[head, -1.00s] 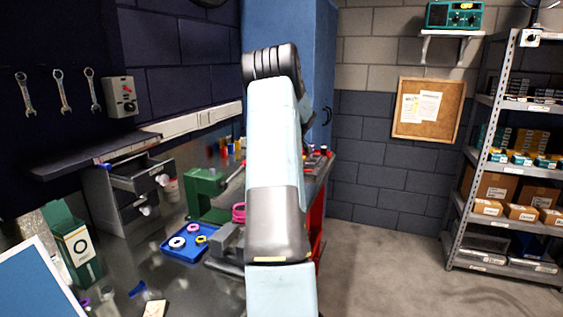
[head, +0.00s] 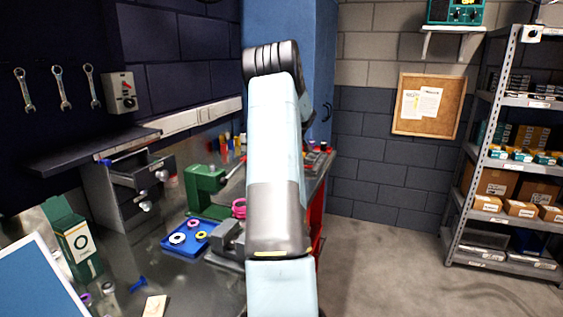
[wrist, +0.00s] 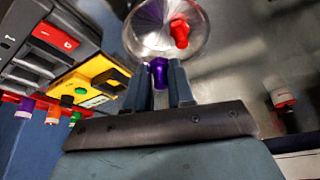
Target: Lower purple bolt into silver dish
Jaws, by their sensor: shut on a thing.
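My gripper (wrist: 160,88) is shut on the purple bolt (wrist: 158,72), whose rounded purple end shows between the two fingers in the wrist view. The silver dish (wrist: 143,38) is a round, shiny metal bowl just past the fingertips, at the top of that view. The purple bolt overlaps the dish's near rim in the picture; I cannot tell its height above it. A red bolt (wrist: 180,31) lies in the dish. In the head view my own arm hides the gripper, the purple bolt and the dish.
Left of the fingers in the wrist view are a yellow case (wrist: 92,82), a grey case with red parts (wrist: 45,45) and several coloured caps. A red-and-white item (wrist: 283,100) stands at right. In the head view, a blue tray (head: 183,250) with rings sits left of my arm.

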